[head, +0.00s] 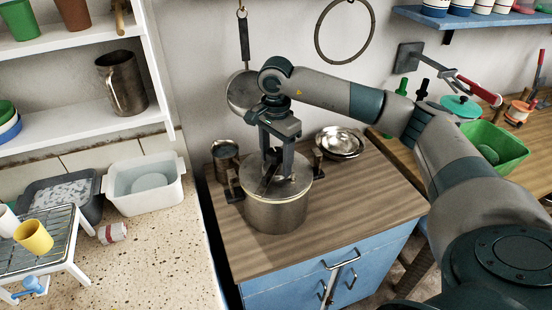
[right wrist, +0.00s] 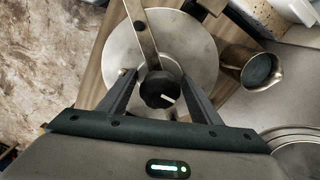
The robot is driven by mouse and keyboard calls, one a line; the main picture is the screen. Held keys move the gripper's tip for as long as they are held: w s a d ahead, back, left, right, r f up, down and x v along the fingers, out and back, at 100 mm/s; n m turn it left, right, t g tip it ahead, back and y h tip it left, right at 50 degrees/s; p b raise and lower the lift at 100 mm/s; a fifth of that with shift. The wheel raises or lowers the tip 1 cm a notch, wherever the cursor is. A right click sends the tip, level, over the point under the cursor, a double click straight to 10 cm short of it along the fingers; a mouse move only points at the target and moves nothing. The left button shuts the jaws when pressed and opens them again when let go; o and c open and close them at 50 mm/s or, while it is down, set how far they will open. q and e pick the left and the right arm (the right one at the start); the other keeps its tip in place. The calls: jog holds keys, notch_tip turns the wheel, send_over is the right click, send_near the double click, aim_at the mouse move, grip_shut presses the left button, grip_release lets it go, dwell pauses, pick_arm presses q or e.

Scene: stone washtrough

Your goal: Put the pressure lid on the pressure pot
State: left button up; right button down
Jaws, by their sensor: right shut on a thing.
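The pressure pot (head: 276,215) is a round steel pot on the wooden top of the blue cabinet, in the middle of the head view. The pressure lid (head: 296,184) is a round steel disc at the pot's mouth. In the right wrist view the lid (right wrist: 198,50) shows a flat metal bar and a black knob (right wrist: 157,88). My right gripper (head: 271,168) points down from above and is shut on the lid's knob, a finger on each side. Whether the lid touches the rim all round cannot be told. My left gripper is not in view.
A metal mug (head: 225,160) stands close behind the pot at left, and steel bowls (head: 340,142) stand behind at right. A pan (head: 241,92) hangs on the wall behind my gripper. Dark upright brackets (head: 231,186) flank the pot. The cabinet top (head: 375,205) is clear at right.

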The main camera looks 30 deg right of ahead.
dwell(0.4)
jog(key=c, duration=0.6)
grip_release()
jog(key=o, duration=0.5)
jog(key=shift+a+f, duration=0.1)
jog(key=shift+o, duration=0.2)
jog(key=shift+s, duration=0.1)
jog(key=shift+r, duration=0.6)
jog(key=shift+r+p, duration=1.35)
jog(key=shift+r, duration=1.65)
jog(key=shift+f, duration=0.1)
